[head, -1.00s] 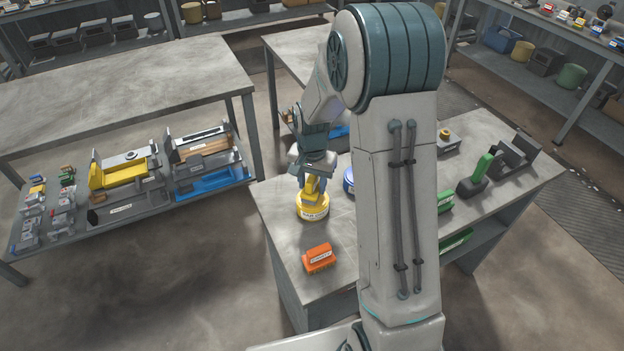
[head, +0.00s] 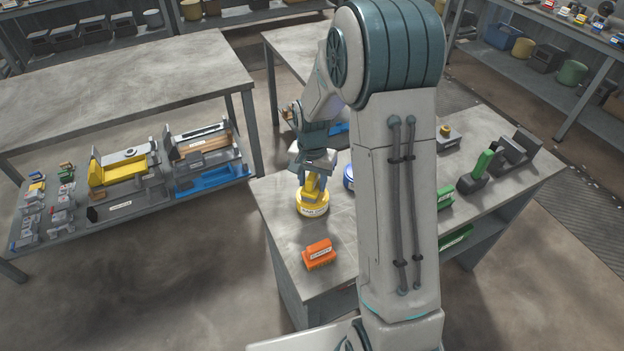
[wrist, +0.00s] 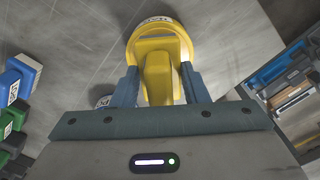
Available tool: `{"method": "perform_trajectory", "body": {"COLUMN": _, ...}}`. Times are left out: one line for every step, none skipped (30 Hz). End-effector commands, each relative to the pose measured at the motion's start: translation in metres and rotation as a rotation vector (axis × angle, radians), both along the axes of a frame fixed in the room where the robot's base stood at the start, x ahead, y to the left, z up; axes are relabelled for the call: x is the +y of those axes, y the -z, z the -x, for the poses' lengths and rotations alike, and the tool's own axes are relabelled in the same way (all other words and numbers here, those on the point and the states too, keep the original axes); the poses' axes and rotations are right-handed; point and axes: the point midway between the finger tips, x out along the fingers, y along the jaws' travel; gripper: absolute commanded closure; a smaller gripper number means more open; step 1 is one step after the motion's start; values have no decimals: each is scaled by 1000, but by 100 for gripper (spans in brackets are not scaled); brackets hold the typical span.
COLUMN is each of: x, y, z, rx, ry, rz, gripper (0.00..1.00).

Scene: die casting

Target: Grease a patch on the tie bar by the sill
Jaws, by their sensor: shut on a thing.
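My gripper (wrist: 160,85) is shut on a yellow upright piece (wrist: 160,78), with one blue-grey finger on each side of it. Below that piece is a round yellow body with a white label (head: 312,207), standing on the near-left part of the workbench; it also shows in the wrist view (wrist: 142,45). I cannot tell whether the upright piece and the round body are one object. My gripper points down over it in the head view (head: 314,172). I cannot make out a tie bar or a sill for certain in either view.
An orange labelled block (head: 319,255) lies on the workbench (head: 285,225) nearer the front. A blue round thing (head: 348,178) stands close right of the yellow one, partly behind my arm. Green-handled and grey items (head: 482,168) stand at the right. Another table (head: 120,85) is at left.

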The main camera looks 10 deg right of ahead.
Motion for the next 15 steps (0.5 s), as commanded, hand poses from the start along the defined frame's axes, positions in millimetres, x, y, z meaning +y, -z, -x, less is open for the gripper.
{"method": "perform_trajectory", "body": {"x": 0, "y": 1, "z": 0, "rx": 0, "ry": 0, "rz": 0, "gripper": 78}}
{"method": "perform_trajectory", "body": {"x": 0, "y": 2, "z": 0, "rx": 0, "ry": 0, "rz": 0, "gripper": 78}}
{"method": "perform_trajectory", "body": {"x": 0, "y": 2, "z": 0, "rx": 0, "ry": 0, "rz": 0, "gripper": 78}}
{"method": "perform_trajectory", "body": {"x": 0, "y": 2, "z": 0, "rx": 0, "ry": 0, "rz": 0, "gripper": 78}}
{"method": "perform_trajectory", "body": {"x": 0, "y": 3, "z": 0, "rx": 0, "ry": 0, "rz": 0, "gripper": 78}}
{"method": "perform_trajectory", "body": {"x": 0, "y": 3, "z": 0, "rx": 0, "ry": 0, "rz": 0, "gripper": 78}}
{"method": "perform_trajectory", "body": {"x": 0, "y": 4, "z": 0, "rx": 0, "ry": 0, "rz": 0, "gripper": 78}}
{"method": "perform_trajectory", "body": {"x": 0, "y": 4, "z": 0, "rx": 0, "ry": 0, "rz": 0, "gripper": 78}}
{"method": "perform_trajectory", "body": {"x": 0, "y": 4, "z": 0, "rx": 0, "ry": 0, "rz": 0, "gripper": 78}}
{"method": "perform_trajectory", "body": {"x": 0, "y": 5, "z": 0, "rx": 0, "ry": 0, "rz": 0, "gripper": 78}}
{"method": "perform_trajectory", "body": {"x": 0, "y": 5, "z": 0, "rx": 0, "ry": 0, "rz": 0, "gripper": 78}}
{"method": "perform_trajectory", "body": {"x": 0, "y": 6, "z": 0, "rx": 0, "ry": 0, "rz": 0, "gripper": 78}}
{"method": "perform_trajectory", "body": {"x": 0, "y": 6, "z": 0, "rx": 0, "ry": 0, "rz": 0, "gripper": 78}}
{"method": "perform_trajectory", "body": {"x": 0, "y": 6, "z": 0, "rx": 0, "ry": 0, "rz": 0, "gripper": 78}}
{"method": "perform_trajectory", "body": {"x": 0, "y": 7, "z": 0, "rx": 0, "ry": 0, "rz": 0, "gripper": 78}}
